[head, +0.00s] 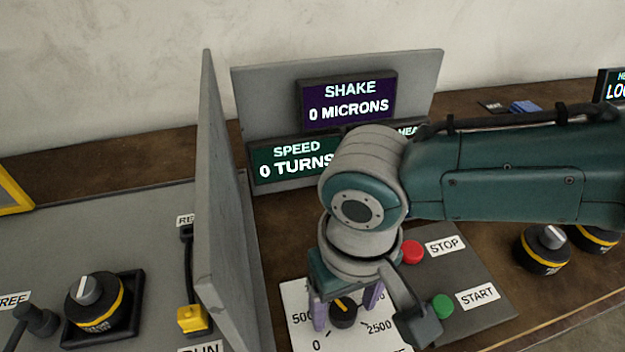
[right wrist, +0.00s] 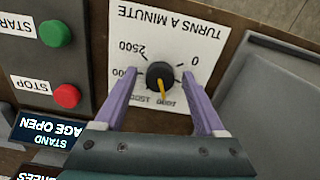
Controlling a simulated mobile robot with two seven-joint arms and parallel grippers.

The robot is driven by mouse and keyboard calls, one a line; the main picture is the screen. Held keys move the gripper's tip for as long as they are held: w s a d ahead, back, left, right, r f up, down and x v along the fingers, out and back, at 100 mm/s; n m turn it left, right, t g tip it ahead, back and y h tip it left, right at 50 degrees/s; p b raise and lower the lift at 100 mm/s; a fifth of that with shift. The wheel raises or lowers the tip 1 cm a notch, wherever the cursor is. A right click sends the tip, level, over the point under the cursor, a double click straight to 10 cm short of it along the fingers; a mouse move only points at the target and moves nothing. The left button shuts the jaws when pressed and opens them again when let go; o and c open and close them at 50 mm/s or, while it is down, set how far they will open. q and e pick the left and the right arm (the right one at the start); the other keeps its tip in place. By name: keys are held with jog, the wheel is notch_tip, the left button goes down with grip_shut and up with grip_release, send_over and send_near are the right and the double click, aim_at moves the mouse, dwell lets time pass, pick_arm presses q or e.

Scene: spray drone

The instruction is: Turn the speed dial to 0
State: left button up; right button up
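The speed dial (head: 343,314) is a black knob with a yellow pointer on a white card (head: 300,295) marked from 0 to 2500. My right gripper (head: 347,311) is open from above with a purple finger on each side of the dial; the right wrist view (right wrist: 160,84) shows gaps between fingers and knob. The speed display (head: 285,160) reads 0 TURNS. My left gripper is not in view.
A red STOP button (head: 412,251) and a green START button (head: 442,306) sit right of the dial, close to my right arm. A grey upright panel (head: 208,200) stands close on the left. The shake display (head: 349,102) reads 0 MICRONS.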

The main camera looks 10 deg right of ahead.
grip_shut()
dwell(0.3)
jog(key=shift+n, duration=0.3)
jog(key=n, duration=0.3)
jog(key=shift+n+p, duration=0.3)
jog(key=n, duration=1.5)
jog(key=shift+w+n, duration=0.1)
jog(key=shift+n, duration=0.2)
dwell(0.3)
jog(key=shift+o, duration=0.3)
grip_release()
